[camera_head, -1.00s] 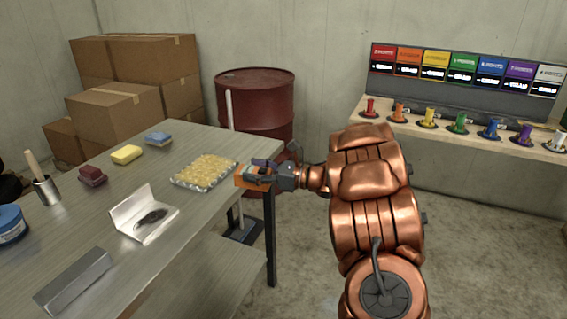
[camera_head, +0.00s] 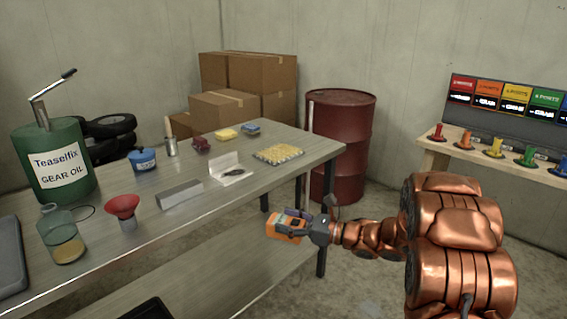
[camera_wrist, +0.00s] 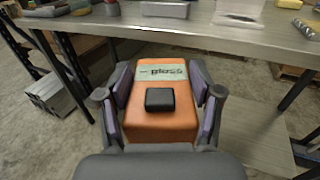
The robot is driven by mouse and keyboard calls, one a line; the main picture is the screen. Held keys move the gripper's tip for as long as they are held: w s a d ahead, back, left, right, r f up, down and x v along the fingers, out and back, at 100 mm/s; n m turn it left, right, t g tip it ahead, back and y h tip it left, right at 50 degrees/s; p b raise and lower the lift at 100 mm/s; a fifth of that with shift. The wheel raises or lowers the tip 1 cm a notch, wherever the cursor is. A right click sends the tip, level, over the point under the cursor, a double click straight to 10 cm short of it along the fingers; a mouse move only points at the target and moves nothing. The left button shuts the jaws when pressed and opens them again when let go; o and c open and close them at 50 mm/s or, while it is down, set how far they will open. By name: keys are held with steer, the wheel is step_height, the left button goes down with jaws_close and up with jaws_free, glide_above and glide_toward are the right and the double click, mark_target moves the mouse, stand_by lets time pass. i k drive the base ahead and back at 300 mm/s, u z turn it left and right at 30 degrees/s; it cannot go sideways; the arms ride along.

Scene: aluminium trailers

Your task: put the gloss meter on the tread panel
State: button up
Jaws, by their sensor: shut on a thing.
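The gloss meter is an orange box-shaped device (camera_head: 285,226) with a light label and a black block on top; it also shows in the wrist view (camera_wrist: 160,117). My gripper (camera_head: 300,226) is shut on its sides. It holds the meter off the table's front edge, apart from the table. In the wrist view the fingers of my gripper (camera_wrist: 160,100) flank the meter.
A red drum (camera_head: 340,140) stands behind.

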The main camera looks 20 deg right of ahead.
mark_target(278, 151)
steer(key=k, duration=0.2)
steer(key=z, duration=1.35)
steer(key=i, duration=0.65)
steer(key=u, duration=2)
steer(key=i, duration=0.1)
steer(key=z, duration=0.05)
